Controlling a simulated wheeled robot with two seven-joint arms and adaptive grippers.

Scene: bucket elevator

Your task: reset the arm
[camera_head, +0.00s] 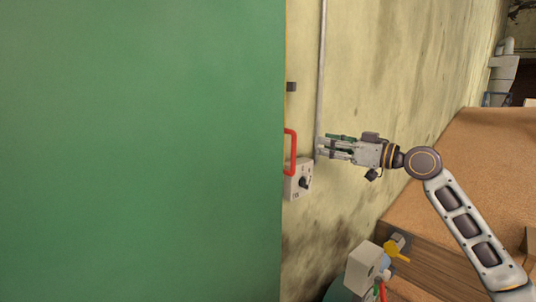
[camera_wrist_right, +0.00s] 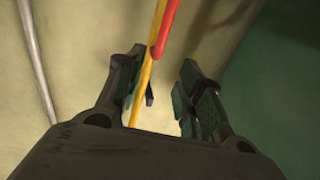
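My right gripper (camera_head: 336,149) reaches in from the right in the head view, its fingers pointing left toward a red handle (camera_head: 290,152) at the edge of a large green panel (camera_head: 140,150). In the right wrist view my right gripper (camera_wrist_right: 168,92) is open, with a clear gap between its fingers. The red handle (camera_wrist_right: 164,28) shows beyond the fingertips, along a yellow edge strip (camera_wrist_right: 146,78). Nothing is seen held. My left gripper is not in the head view.
A grey switch box (camera_head: 299,180) with a dark knob is on the stained wall (camera_head: 395,60), just below the gripper. A thin pipe (camera_head: 322,60) runs up the wall. A brown surface (camera_head: 450,180) lies at the right, with a pale box (camera_head: 363,268) and a yellow item (camera_head: 396,251) near it.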

